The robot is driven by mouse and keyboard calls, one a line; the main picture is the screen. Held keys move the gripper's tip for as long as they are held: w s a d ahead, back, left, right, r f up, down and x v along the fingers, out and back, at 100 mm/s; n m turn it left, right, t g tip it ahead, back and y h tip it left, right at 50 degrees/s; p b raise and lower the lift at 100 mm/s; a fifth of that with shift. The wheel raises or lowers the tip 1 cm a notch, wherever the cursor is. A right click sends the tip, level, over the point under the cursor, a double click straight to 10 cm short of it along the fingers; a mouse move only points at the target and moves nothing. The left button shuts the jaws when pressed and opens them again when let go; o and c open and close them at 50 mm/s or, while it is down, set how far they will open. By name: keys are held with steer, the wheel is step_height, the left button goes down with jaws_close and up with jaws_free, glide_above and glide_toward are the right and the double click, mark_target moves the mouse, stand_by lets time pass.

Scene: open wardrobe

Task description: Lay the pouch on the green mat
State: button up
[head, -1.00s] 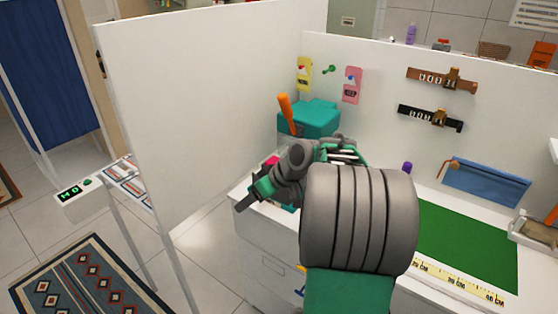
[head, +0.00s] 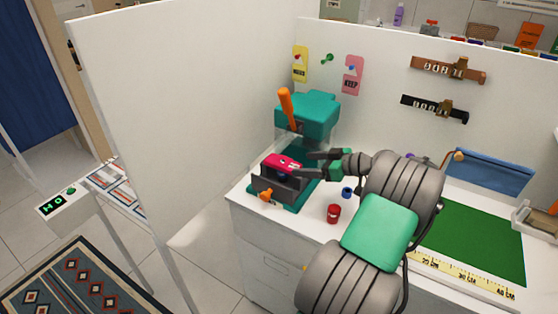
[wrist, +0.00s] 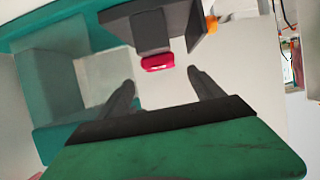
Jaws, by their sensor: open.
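A small pink item (head: 281,161) with pale markings, possibly the pouch, sits in a dark grey holder (head: 283,189) on the teal press at the left of the worktop. My gripper (head: 309,166) is open and empty just right of it, fingers pointing at it. In the wrist view, the pink item (wrist: 158,62) lies just beyond and between the tips of my gripper (wrist: 161,78), without clear contact. The green mat (head: 478,243) lies flat and bare at the right of the worktop; my arm hides its left part.
The teal press head (head: 308,115) with an orange lever stands behind the holder. A red cylinder (head: 334,214) and a blue ring (head: 347,193) stand in front of my gripper. A blue flat piece (head: 490,172) is behind the mat. A white partition (head: 190,120) bounds the left.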

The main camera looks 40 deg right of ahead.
mark_target(287, 163)
steer(key=p+x, duration=0.2)
steer(key=x, duration=0.3)
steer(key=shift+w+a, duration=0.2)
steer(key=shift+w, duration=0.2)
steer(key=shift+w+a+f, duration=0.1)
steer(key=shift+w+f, duration=0.15)
steer(key=shift+w, duration=0.1)
steer(key=shift+c, duration=0.4)
steer(key=c, duration=1.5)
